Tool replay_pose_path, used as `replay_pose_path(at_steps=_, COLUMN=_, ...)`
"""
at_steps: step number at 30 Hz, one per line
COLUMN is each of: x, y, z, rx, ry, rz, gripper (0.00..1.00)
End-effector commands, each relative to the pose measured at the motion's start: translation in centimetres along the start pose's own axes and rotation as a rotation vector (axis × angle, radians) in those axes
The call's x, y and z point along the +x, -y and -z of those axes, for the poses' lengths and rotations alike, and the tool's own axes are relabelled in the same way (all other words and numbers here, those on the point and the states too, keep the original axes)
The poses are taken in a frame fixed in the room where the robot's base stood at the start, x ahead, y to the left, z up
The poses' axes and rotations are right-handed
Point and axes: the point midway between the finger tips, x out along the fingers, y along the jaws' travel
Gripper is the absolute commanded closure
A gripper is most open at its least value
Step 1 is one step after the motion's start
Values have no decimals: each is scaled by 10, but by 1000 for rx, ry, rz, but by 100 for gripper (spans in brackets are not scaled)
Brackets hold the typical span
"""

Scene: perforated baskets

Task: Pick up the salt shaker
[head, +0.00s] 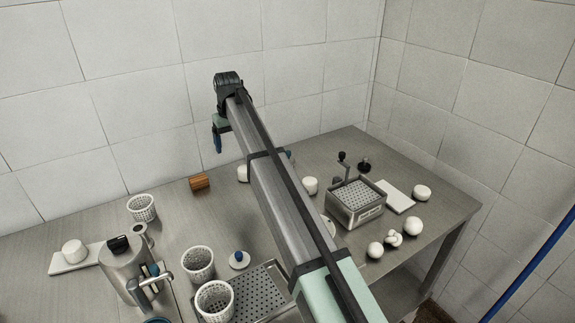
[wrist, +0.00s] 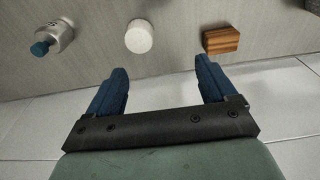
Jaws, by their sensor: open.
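No thing is clearly marked as the salt shaker. A small pale container with a blue top (wrist: 51,36) lies at the upper left of the wrist view and could be it; in the head view my arm mostly hides it. A plain white round piece (wrist: 139,36) stands mid-view, partly hidden behind my arm in the head view (head: 242,173). My gripper (wrist: 160,66) is open and empty, with its blue fingers wide apart. In the head view it hangs above the back of the table near the wall (head: 217,142), apart from everything.
A striped wooden block (wrist: 221,40) lies right of the white piece in the wrist view and at the table's back edge in the head view (head: 200,183). Perforated baskets (head: 198,263), a metal pitcher (head: 122,265) and a perforated metal box (head: 356,202) crowd the table (head: 330,145).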

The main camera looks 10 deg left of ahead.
Motion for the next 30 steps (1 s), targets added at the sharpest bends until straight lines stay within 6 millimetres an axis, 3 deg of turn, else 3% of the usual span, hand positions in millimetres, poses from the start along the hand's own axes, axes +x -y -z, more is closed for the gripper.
replay_pose_path(at_steps=1, x=0, y=-27, z=-2, rx=30, ry=2, rz=-3, gripper=16)
replay_pose_path(at_steps=3, x=-1, y=-56, z=-5, rx=62, ry=5, rz=-7, gripper=16)
replay_pose_path(at_steps=11, x=-3, y=-148, z=-22, rx=256, ry=18, rz=-19, gripper=16)
replay_pose_path(at_steps=15, x=-4, y=-188, z=-31, rx=452, ry=28, rz=-26, gripper=16)
replay_pose_path(at_steps=19, x=-4, y=-202, z=-34, rx=627, ry=37, rz=-31, gripper=16)
replay_pose_path(at_steps=30, x=-5, y=-203, z=-33, rx=1230, ry=60, rz=-57, gripper=16)
